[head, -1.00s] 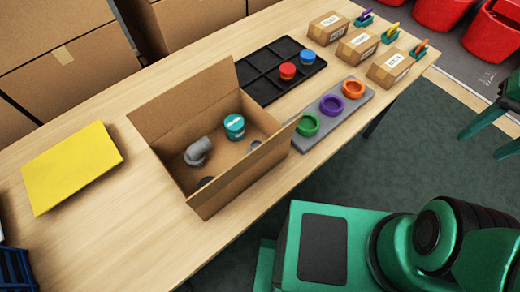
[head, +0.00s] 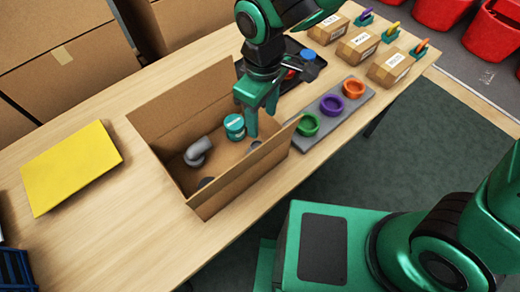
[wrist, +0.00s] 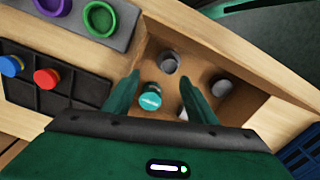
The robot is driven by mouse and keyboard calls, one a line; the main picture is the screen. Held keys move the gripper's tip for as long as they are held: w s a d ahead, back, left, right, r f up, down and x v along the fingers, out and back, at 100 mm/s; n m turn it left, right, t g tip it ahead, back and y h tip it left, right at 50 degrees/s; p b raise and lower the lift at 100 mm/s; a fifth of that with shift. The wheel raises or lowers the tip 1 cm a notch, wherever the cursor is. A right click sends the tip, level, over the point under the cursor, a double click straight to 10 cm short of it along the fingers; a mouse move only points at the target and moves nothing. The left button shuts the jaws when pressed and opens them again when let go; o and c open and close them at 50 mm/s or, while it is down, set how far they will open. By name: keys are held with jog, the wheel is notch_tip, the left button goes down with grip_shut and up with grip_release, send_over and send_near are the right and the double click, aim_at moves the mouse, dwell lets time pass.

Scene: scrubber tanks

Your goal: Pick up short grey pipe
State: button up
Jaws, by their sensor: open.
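My gripper (head: 262,112) is open and empty, pointing down over the right part of an open cardboard box (head: 182,110). In the wrist view its fingers (wrist: 160,78) are spread above the box interior. One short grey cylindrical piece (wrist: 169,63) lies in the box just beyond the fingertips; its top shows behind the front wall in the head view (head: 255,144). A second grey round piece (wrist: 222,88) lies to the right, mostly hidden by the front wall in the head view (head: 205,182). I cannot tell which is the short grey pipe.
A teal-lidded can (head: 235,127) and a grey elbow pipe (head: 198,151) share the box. A black tray (wrist: 75,95) and a grey holder with rings (head: 331,118) stand right of it. A yellow pad (head: 70,168) lies left, with bare table between.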

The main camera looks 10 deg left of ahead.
send_over(257, 146)
jog(key=f, duration=0.5)
jog(key=shift+w, duration=0.35)
jog(key=shift+s+f, duration=0.2)
jog(key=shift+f, duration=1.4)
jog(key=shift+s+f, duration=0.15)
jog(key=shift+f, duration=1.45)
jog(key=c, duration=1.1)
jog(key=shift+r, duration=0.1)
jog(key=shift+c, duration=0.2)
